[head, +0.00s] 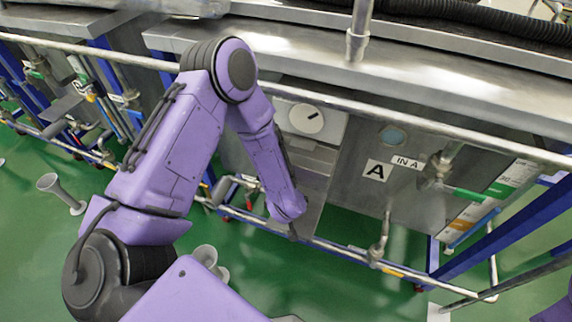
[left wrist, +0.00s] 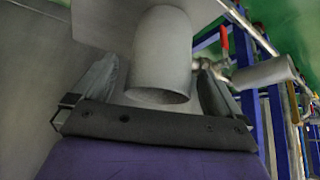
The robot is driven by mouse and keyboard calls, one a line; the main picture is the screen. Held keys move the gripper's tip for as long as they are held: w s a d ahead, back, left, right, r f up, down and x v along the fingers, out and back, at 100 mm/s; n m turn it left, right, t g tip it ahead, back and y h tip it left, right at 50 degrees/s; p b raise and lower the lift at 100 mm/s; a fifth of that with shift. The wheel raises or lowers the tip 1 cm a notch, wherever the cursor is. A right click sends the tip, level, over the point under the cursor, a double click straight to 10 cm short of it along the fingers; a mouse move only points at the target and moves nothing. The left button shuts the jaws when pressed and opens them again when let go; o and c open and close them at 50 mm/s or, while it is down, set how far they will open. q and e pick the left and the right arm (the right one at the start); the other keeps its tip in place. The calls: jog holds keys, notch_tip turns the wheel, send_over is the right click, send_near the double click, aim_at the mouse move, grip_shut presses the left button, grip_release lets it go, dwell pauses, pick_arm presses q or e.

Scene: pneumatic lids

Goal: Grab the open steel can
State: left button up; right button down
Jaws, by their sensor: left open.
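A grey steel can (left wrist: 162,45) shows in the left wrist view, with its open, dark-rimmed end facing my gripper. My left gripper (left wrist: 157,62) is open, with one finger on each side of the can in the picture. No finger visibly touches it, and I cannot tell how deep the can sits between them. In the head view my left gripper (head: 293,231) is small and dark at the end of the purple arm, low in front of the steel machine. The can cannot be made out there. My right gripper is not in view.
A steel rail (head: 395,117) runs across the machine front, and a lower pipe (head: 345,253) runs near the gripper. A panel marked A (head: 376,171) stands to the right. Another grey cylinder (left wrist: 263,74) and a red-handled valve (left wrist: 224,40) are right of the can.

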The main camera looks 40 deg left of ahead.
pick_arm(q)
jog(key=x, duration=0.3)
jog(key=shift+a+f, duration=0.1)
jog(key=shift+f, duration=0.15)
jog(key=shift+r, duration=0.1)
jog(key=c, duration=1.1)
jog(key=shift+c, duration=0.2)
jog(key=shift+r, duration=0.1)
